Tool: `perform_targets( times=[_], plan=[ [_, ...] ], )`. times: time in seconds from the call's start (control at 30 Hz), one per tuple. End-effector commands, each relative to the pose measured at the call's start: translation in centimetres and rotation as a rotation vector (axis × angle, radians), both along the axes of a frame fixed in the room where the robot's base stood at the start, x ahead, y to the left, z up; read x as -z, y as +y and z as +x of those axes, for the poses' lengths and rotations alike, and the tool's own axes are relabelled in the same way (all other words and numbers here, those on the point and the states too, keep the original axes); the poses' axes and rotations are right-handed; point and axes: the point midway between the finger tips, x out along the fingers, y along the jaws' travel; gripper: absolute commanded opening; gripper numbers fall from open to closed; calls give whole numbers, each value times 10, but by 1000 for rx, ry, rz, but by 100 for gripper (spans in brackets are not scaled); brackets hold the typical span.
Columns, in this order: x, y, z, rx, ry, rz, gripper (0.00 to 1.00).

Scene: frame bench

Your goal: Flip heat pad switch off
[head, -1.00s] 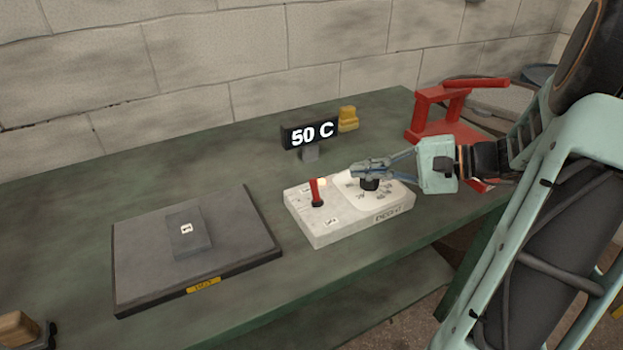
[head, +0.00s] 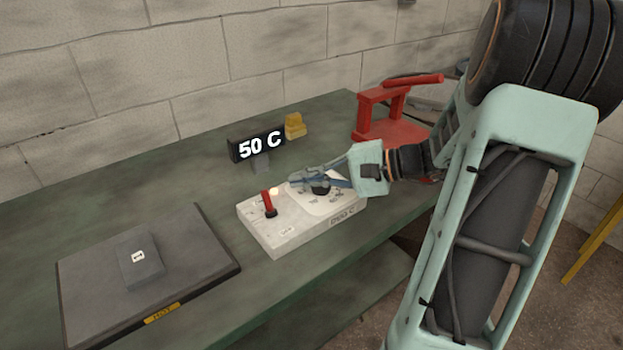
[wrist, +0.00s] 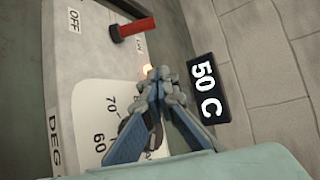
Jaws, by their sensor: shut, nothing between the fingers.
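The control box (head: 280,243) is pale and sits on the green bench. Its red switch lever (head: 268,203) stands up at the box's left part; it also shows in the wrist view (wrist: 134,28), where one end of the box is marked OFF. A small lamp (head: 275,191) glows beside the lever. The black dial (head: 320,190) is partly hidden by my gripper. My gripper (head: 294,181) is shut and empty above the dial plate, to the right of the lever and apart from it. In the wrist view its fingertips (wrist: 160,76) meet near the lamp.
A display (head: 257,147) reading 50 C stands behind the box. The dark heat pad (head: 80,300), labelled HOT, lies left with a grey block (head: 140,262) on it. A yellow object (head: 294,126) and a red frame (head: 400,131) stand behind and to the right.

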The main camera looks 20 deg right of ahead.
Motion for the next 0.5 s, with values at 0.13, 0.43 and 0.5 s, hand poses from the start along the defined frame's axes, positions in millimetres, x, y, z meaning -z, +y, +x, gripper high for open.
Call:
perform_targets(
  times=[0.13, 0.43, 0.5],
  plan=[
    [13, 27, 18, -5, 2, 2, 0],
    [8, 50, 7, 2, 0, -2, 0],
    [6, 53, 1, 1, 1, -1, 0]
  ],
)
